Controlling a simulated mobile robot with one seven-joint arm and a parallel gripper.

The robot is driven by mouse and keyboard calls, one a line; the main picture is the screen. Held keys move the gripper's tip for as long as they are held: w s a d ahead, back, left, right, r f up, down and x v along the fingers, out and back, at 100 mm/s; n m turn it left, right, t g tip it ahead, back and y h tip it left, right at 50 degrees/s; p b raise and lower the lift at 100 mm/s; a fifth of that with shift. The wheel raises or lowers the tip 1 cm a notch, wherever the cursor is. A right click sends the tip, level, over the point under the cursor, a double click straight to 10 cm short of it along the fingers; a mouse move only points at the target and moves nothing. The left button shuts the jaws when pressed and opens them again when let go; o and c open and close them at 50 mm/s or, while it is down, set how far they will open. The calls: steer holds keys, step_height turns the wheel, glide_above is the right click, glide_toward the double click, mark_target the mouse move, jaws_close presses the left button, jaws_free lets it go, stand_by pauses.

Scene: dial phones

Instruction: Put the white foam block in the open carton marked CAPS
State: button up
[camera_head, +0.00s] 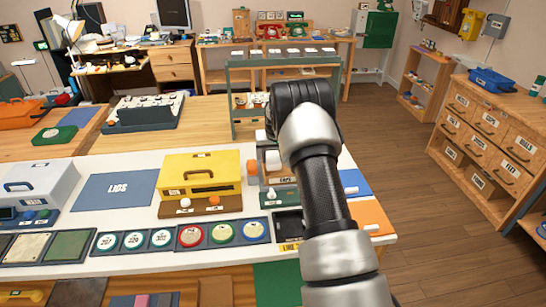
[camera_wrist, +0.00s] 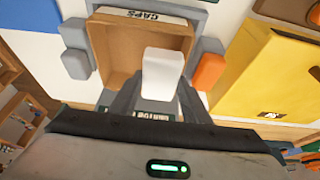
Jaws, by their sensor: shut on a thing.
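The white foam block (camera_wrist: 163,74) is between the two dark grey fingers of my gripper (camera_wrist: 160,98) in the wrist view. My gripper is shut on it. The open brown carton (camera_wrist: 108,48) with a white CAPS label (camera_wrist: 142,16) lies just beyond, and the block overlaps its opening in the picture. I cannot tell the block's height over the carton. In the head view the CAPS label (camera_head: 286,180) shows beside my arm, which hides my gripper and much of the carton.
A yellow box (camera_head: 201,174) stands left of the carton, beside a blue LIDS mat (camera_head: 116,189). An orange block (camera_wrist: 208,71) and grey blocks (camera_wrist: 76,63) flank the carton. Round dials (camera_head: 222,233) line the table's front.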

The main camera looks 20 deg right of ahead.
steer(key=o, duration=1)
